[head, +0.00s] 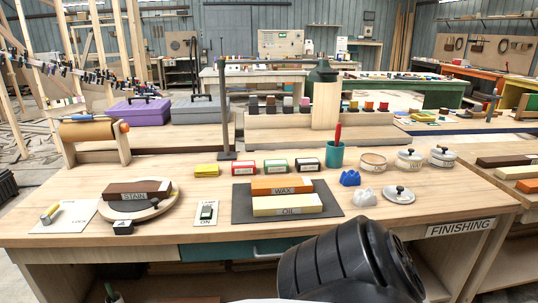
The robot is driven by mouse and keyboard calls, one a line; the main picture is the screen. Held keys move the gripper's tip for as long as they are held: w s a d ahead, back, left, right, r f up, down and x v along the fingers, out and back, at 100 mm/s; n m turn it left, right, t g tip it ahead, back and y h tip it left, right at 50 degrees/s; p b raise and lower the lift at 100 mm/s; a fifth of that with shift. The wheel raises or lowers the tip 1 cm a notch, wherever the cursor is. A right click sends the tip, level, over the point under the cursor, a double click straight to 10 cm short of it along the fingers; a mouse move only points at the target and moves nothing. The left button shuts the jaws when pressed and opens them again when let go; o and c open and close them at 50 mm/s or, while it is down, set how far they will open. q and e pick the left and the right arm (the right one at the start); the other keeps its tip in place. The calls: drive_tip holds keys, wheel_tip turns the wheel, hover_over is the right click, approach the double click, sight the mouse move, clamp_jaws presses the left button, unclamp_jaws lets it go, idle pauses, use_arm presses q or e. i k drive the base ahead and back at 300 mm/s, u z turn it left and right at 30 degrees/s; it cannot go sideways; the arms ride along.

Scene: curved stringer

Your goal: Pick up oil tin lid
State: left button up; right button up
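A round pale lid with a dark knob (399,194) lies on the front right of the wooden workbench, apart from the tins. Behind it stands an open round tin (373,163) with no lid on it. Two more tins, a middle one (409,160) and a right one (443,157), stand to its right with knobbed lids on. The tin labels are too small to read, so I cannot tell which is the oil tin. Neither of my grippers shows; only a black link of my arm is in view at the bottom, in front of the bench.
A dark mat (240,207) bears the WAX and OIL blocks. A teal cup (334,154) stands behind.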

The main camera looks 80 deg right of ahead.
sight(398, 194)
drive_tip(key=z, duration=3.3)
